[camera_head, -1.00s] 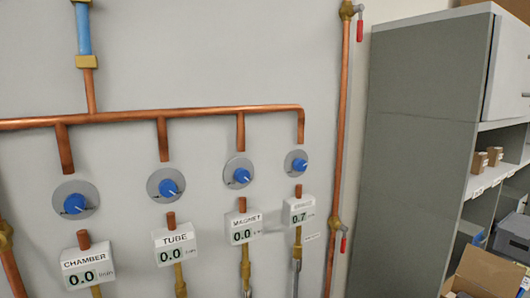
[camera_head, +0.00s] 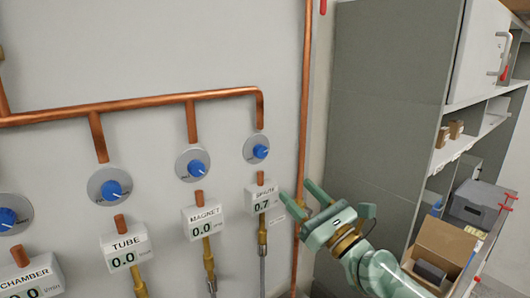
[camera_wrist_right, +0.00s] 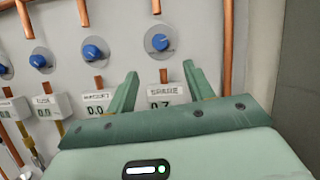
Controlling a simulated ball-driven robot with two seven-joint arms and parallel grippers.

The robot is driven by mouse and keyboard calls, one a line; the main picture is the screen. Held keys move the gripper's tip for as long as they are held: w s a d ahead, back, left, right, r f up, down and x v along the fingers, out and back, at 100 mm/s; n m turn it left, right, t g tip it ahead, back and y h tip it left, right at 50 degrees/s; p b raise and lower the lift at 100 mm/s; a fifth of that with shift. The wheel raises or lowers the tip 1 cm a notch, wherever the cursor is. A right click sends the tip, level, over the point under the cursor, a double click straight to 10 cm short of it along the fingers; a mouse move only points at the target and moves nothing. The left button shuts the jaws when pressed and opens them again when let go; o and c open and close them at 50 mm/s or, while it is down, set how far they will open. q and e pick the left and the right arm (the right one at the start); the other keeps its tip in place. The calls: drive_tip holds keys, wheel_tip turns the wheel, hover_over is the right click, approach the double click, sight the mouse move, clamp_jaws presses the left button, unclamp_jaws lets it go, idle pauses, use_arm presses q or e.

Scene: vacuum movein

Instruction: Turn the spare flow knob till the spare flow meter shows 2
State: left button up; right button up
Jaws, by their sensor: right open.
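The spare flow knob (camera_head: 260,151) is a blue knob on a round grey plate, rightmost in the row on the wall. It also shows in the right wrist view (camera_wrist_right: 160,42), ahead of the fingertips. The spare flow meter (camera_head: 262,197) is the white box below it. Its label is blurred and its display reads 0.7. My right gripper (camera_head: 296,191) is open and empty, to the right of the meter and lower than the knob. In the right wrist view, its fingers (camera_wrist_right: 160,70) spread on either side of the meter, apart from the knob. My left gripper is out of view.
The magnet knob (camera_head: 193,164) and tube knob (camera_head: 110,189) stand to the left; their meters read 0.0. A vertical copper pipe (camera_head: 304,110) runs close to my right gripper. A grey cabinet (camera_head: 380,120) and an open cardboard box (camera_head: 445,245) are at the right.

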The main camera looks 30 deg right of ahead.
sight(263, 154)
drive_tip(key=p+x, duration=0.4)
drive_tip(key=x, duration=0.7)
drive_tip(key=shift+w+r, duration=0.2)
drive_tip(key=shift+r, duration=0.05)
drive_tip(key=shift+w, duration=0.6)
drive_tip(key=shift+a+r, duration=0.1)
drive_tip(key=c, duration=1)
